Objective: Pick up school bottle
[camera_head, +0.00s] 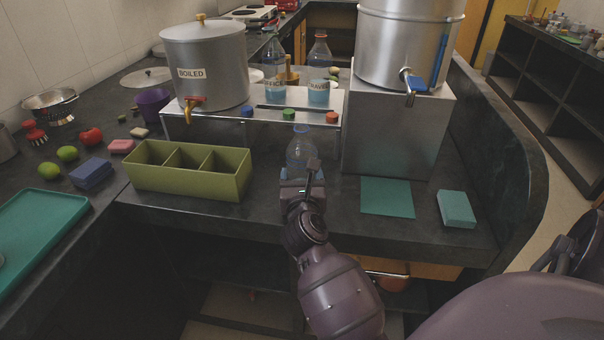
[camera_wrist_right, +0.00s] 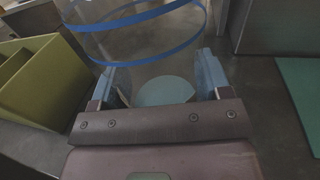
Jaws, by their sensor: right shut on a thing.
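A clear bottle (camera_head: 300,148) with blue bands stands upright on the dark counter in front of the steel shelf. I cannot read a label on it. My right gripper (camera_head: 303,180) is shut on the lower part of this bottle. In the right wrist view the bottle's blue bands (camera_wrist_right: 145,50) show above the fingers, and a pale teal round patch shows between them. Two labelled bottles with pale blue liquid, a left one (camera_head: 274,75) and a red-topped right one (camera_head: 319,72), stand on the shelf; their labels are too small to read surely. My left gripper is not in view.
The steel shelf (camera_head: 215,128) holds blue, green and red caps and a pot marked BOILED (camera_head: 215,50). A green divided box (camera_head: 185,185) is left of the gripper. A tall steel block (camera_head: 395,130), teal mat (camera_head: 387,196) and teal block (camera_head: 456,209) are right.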

